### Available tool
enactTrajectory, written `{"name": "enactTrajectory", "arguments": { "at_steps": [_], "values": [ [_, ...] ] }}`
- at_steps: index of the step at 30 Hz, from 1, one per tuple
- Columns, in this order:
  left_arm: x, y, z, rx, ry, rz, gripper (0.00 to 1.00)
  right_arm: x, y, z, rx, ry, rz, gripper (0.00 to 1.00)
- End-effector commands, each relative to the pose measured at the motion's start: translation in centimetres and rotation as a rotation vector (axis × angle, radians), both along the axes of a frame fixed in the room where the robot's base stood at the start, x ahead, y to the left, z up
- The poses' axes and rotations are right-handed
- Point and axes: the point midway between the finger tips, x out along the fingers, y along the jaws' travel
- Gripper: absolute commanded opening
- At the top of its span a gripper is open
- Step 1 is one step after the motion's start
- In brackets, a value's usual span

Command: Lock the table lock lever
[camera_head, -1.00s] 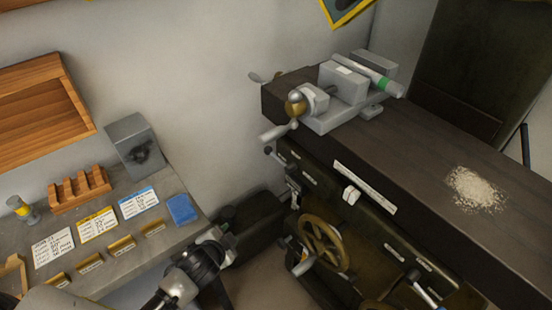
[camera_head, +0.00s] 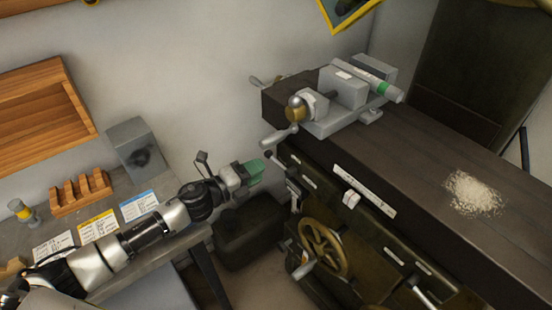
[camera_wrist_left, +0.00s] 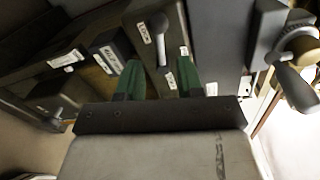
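In the left wrist view a short grey lever (camera_wrist_left: 161,42) with a rounded end stands on a dark panel, beside a white label that seems to read LOCK (camera_wrist_left: 143,33). I take it for the table lock lever. My left gripper (camera_wrist_left: 158,76) has green fingers spread apart, with the lever ahead between them and no visible contact. In the head view my left gripper (camera_head: 255,169) is just left of the machine's end, near a black-knobbed lever (camera_head: 275,159); I cannot tell whether this is the same lever. My right gripper is not in view.
A vise (camera_head: 340,98) with a grey handle (camera_head: 280,136) sits on the dark machine table (camera_head: 420,145). The handle shows close at right in the wrist view (camera_wrist_left: 292,82). A brass handwheel (camera_head: 325,246) is below. A workbench (camera_head: 190,240) lies under my left arm.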

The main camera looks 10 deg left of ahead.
Motion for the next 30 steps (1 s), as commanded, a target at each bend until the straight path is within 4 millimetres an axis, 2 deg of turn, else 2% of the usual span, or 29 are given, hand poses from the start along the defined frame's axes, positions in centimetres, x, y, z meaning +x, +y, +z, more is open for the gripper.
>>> {"name": "enactTrajectory", "arguments": {
  "at_steps": [3, 10, 15, 23, 30],
  "values": [
    [2.0, -1.6, 0.2, -0.004, 0.000, 0.000, 0.37, 0.0, 0.0, 0.8, 0.000, 0.000, 0.000, 0.57],
    [4.6, -3.6, -0.2, -0.003, 0.001, 0.001, 0.37, 0.0, 0.0, 1.2, 0.000, 0.000, 0.000, 0.57],
    [5.3, -4.2, -0.4, -0.002, 0.002, 0.000, 0.37, 0.0, 0.0, 1.3, 0.000, 0.000, 0.001, 0.57],
    [5.3, -4.2, -0.4, -0.002, 0.002, 0.000, 0.37, 0.0, 0.0, 1.3, 0.000, 0.000, 0.001, 0.57],
    [5.3, -4.2, -0.5, -0.002, 0.002, 0.001, 0.00, 0.0, 0.0, 1.3, 0.000, 0.000, 0.001, 0.57]
  ]
}}
